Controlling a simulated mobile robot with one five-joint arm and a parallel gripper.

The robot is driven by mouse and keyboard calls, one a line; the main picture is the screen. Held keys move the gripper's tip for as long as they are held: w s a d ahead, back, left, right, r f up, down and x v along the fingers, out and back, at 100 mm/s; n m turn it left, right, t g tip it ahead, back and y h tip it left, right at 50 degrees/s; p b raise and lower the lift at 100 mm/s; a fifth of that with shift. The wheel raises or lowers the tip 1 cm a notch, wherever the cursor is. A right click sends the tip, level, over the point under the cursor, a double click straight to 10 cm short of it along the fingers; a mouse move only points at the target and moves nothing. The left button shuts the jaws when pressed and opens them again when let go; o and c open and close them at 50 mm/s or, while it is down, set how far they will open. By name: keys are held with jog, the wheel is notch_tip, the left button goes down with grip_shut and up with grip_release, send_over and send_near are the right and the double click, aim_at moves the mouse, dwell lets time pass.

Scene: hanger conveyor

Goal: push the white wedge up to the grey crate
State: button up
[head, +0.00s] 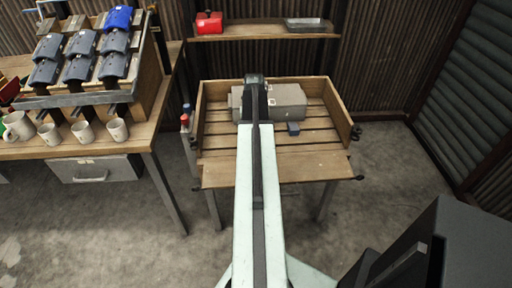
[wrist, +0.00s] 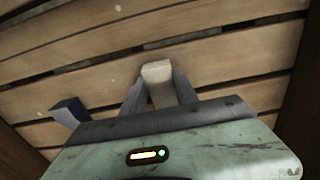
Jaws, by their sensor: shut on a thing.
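My gripper (wrist: 159,82) is shut on a pale block, the white wedge (wrist: 157,72), which sits between the two grey fingers just over the slats in the wrist view. In the head view my arm hides the wedge and the fingertips. A grey box-like body (head: 288,98) lies across the slatted bench behind my arm; it is probably the grey crate, but its open side does not show. I cannot make out the crate in the wrist view, so the gap between wedge and crate cannot be told.
Wooden side walls (head: 340,112) edge the bench. Red and blue items (head: 186,117) stand at its left. A table with mugs (head: 84,132) is farther left.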

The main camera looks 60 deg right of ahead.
jog(key=shift+w+d, duration=0.8)
jog(key=shift+d, duration=0.35)
jog(key=o, duration=1.2)
notch_tip(320, 180, up, 8)
jog(key=p, duration=0.8)
jog(key=shift+f, duration=0.1)
